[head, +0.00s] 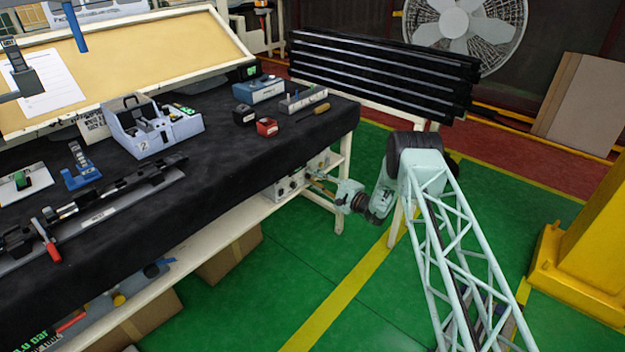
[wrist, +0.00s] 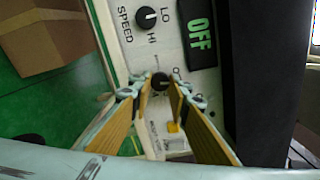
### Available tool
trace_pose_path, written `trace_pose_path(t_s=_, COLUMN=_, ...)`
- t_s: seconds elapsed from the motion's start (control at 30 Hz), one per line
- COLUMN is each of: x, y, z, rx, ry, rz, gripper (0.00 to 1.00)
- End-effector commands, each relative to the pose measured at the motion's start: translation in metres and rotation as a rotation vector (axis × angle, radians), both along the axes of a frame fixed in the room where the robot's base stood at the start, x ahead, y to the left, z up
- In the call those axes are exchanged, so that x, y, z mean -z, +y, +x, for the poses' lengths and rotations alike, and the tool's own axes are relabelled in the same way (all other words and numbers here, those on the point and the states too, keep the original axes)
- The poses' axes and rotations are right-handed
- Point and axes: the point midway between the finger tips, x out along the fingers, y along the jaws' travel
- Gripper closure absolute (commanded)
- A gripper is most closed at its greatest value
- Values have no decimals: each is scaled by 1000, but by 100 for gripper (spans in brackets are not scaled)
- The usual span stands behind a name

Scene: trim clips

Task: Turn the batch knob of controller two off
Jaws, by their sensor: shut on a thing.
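A pale controller (head: 286,188) sits under the edge of the black-topped bench in the head view, with small dark knobs on its front. In the wrist view a controller panel (wrist: 133,50) carries a SPEED knob (wrist: 146,17) and a dark display (wrist: 199,45) reading OFF in green. Below these, a smaller black knob (wrist: 160,81) sits between my fingertips. My gripper (wrist: 160,88) is shut on this knob; the head view shows it (head: 316,181) reaching in under the bench. The label around the gripped knob is mostly hidden, and I cannot read the controller's number.
The bench (head: 230,160) overhangs the controller, and a white bench leg (head: 346,160) stands close to my gripper. A cardboard box (wrist: 45,40) lies at the upper left of the wrist view. Green floor (head: 300,250) is open in front of the bench.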

Motion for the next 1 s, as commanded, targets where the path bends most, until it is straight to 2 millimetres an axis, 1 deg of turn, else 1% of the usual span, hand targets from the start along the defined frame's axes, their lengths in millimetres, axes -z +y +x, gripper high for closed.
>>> trace_pose_path(t_s=0.2, x=-1, y=0, z=0, rx=0, ry=-100, rz=-69, gripper=94)
trace_pose_path(t_s=0.4, x=-1, y=0, z=0, rx=0, ry=-150, rz=-105, gripper=94)
trace_pose_path(t_s=0.9, x=-1, y=0, z=0, rx=0, ry=-167, rz=-116, gripper=94)
trace_pose_path(t_s=0.93, x=-1, y=0, z=0, rx=0, ry=-167, rz=-116, gripper=81)
trace_pose_path(t_s=1.0, x=-1, y=0, z=0, rx=0, ry=-167, rz=-116, gripper=74)
